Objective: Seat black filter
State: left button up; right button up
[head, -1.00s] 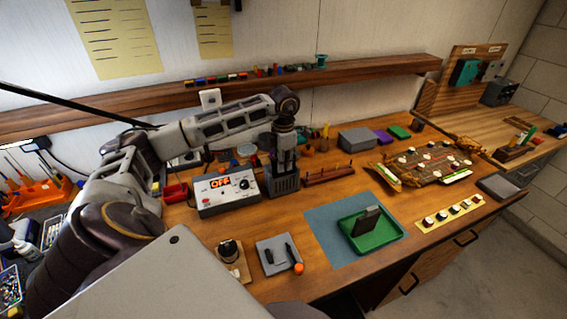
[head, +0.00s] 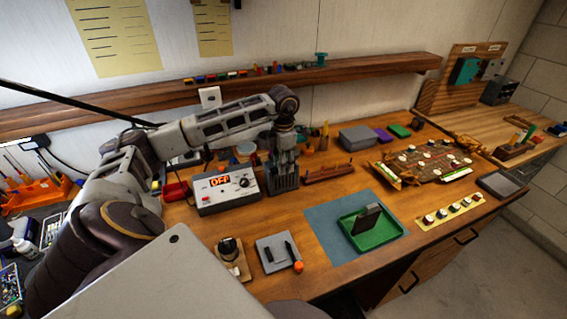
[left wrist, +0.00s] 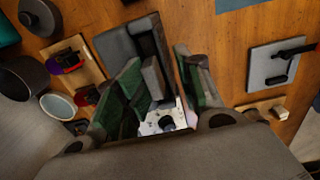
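A thin dark slab (head: 366,219) stands tilted in the green tray (head: 398,236) on the blue mat; it looks like the black filter, though I cannot be sure. My left gripper (head: 284,165) is at a dark grey ribbed block (head: 284,184) beside the power supply, pointing down. In the left wrist view my left gripper's fingers (left wrist: 168,92) stand apart with green inner faces. A grey box with a dark slot (left wrist: 118,48) shows just past the fingertips. I cannot tell whether they touch it. My right gripper is not in view.
The power supply (head: 226,188) reading OFF stands left of the gripper. A wooden rack (head: 328,174) is to its right. A grey plate with black tools (head: 277,252) and a knob-like part (head: 229,250) lie in front. The blue mat (head: 325,215) is partly clear.

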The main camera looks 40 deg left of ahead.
pick_arm(q)
jog(key=shift+w+a+r, duration=0.1)
jog(key=shift+r, duration=0.55)
notch_tip(320, 180, up, 11)
jog(key=shift+f, duration=0.15)
dwell(1.3)
